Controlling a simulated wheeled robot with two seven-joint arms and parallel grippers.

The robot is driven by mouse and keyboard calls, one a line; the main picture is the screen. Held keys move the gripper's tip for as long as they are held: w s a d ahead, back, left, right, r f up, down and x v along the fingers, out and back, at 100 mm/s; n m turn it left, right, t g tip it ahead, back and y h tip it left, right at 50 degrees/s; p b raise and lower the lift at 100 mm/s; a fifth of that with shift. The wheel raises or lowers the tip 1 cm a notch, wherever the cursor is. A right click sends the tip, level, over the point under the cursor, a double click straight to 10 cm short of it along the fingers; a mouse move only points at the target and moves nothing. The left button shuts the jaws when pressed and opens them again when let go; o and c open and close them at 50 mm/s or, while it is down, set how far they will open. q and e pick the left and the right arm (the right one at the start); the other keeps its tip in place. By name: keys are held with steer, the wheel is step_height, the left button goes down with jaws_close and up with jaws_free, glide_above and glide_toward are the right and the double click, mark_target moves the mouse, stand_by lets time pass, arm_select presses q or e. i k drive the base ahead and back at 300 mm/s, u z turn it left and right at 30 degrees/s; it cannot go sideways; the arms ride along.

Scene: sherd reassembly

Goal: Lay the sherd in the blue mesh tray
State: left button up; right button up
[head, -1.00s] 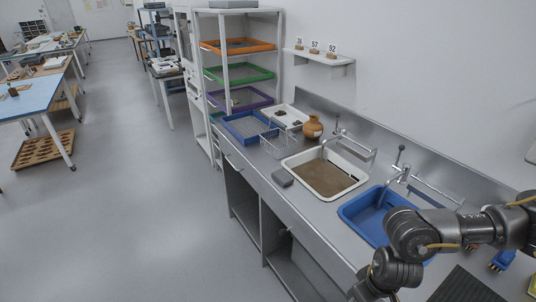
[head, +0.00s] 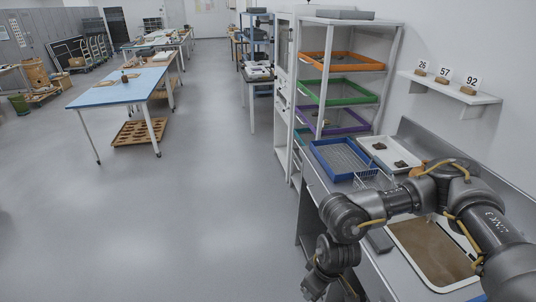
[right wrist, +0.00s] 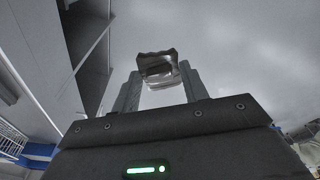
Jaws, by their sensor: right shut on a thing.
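The blue mesh tray (head: 326,171) lies on the far end of the steel counter in the head view, beside the shelf rack. It looks empty. My right arm comes in from the right. Its gripper (head: 314,287) hangs low at the counter's near side, pointing down, well short of the tray. In the right wrist view my right gripper (right wrist: 160,88) is shut on the sherd (right wrist: 160,66), a small greyish piece held between the fingertips. The sherd cannot be made out in the head view. My left gripper is not in view.
A wire basket (head: 371,179) stands just in front of the tray. A white tray (head: 372,142) with dark pieces lies to its right. My arm partly hides an orange-brown jar and the muddy basin (head: 435,250). A grey block (head: 380,241) lies nearby.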

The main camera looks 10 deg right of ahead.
mark_target(341, 159)
steer(key=u, duration=0.65)
steer(key=i, duration=1.9)
steer(key=z, duration=0.25)
steer(key=i, duration=1.1)
steer(key=z, duration=1.65)
steer(key=i, duration=0.6)
steer(key=z, duration=0.55)
